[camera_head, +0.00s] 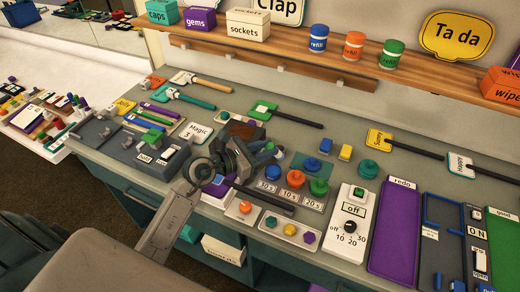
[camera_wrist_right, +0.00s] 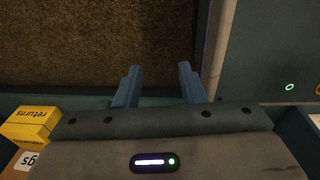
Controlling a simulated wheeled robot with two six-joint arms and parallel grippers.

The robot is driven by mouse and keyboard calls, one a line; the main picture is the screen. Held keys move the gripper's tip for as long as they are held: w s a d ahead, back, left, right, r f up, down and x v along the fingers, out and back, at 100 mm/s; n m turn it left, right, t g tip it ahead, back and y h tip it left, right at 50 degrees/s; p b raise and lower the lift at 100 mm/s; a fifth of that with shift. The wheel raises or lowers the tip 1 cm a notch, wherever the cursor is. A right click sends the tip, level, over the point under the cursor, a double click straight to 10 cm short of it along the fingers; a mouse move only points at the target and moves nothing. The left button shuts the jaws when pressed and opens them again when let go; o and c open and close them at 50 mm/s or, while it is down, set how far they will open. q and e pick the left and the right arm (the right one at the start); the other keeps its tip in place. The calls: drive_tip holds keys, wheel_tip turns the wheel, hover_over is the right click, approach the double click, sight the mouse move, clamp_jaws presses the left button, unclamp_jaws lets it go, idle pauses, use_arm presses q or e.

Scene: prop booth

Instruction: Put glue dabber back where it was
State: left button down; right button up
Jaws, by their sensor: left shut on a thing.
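My left gripper (camera_head: 268,155) is in the head view, over the middle of the grey counter (camera_head: 340,165), with blue fingers shut. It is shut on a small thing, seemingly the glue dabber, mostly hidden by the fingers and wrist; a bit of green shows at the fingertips. Whether it touches the counter is unclear. My right gripper (camera_wrist_right: 158,85) is in the right wrist view, its two blue fingers apart with nothing between them, above brown floor.
Around the left gripper are a brown block (camera_head: 246,131), coloured round buttons (camera_head: 293,178) and a white dial box (camera_head: 349,211). A purple tray (camera_head: 393,230) lies to the right. A wooden shelf (camera_head: 330,72) runs behind. A yellow returns box (camera_wrist_right: 32,124) is near the right gripper.

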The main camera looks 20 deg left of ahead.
use_arm(q)
drive_tip(key=w+r+m+g+p, duration=0.3)
drive_tip(key=w+m+g+p, duration=0.35)
drive_tip(key=w+g, duration=0.35)
drive_tip(key=shift+n, duration=0.25)
drive_tip(key=f, duration=0.2)
drive_tip(key=f+b, duration=0.1)
drive_tip(key=f, duration=0.1)
drive_tip(key=f+b, duration=0.1)
drive_tip(key=f, duration=0.1)
drive_tip(key=shift+w+a, duration=0.25)
drive_tip(key=shift+f, duration=0.2)
drive_tip(key=shift+f+b, duration=0.55)
drive_tip(key=shift+b, duration=0.25)
drive_tip(key=c, duration=1.1)
unclamp_jaws()
drive_tip(key=shift+c, duration=0.2)
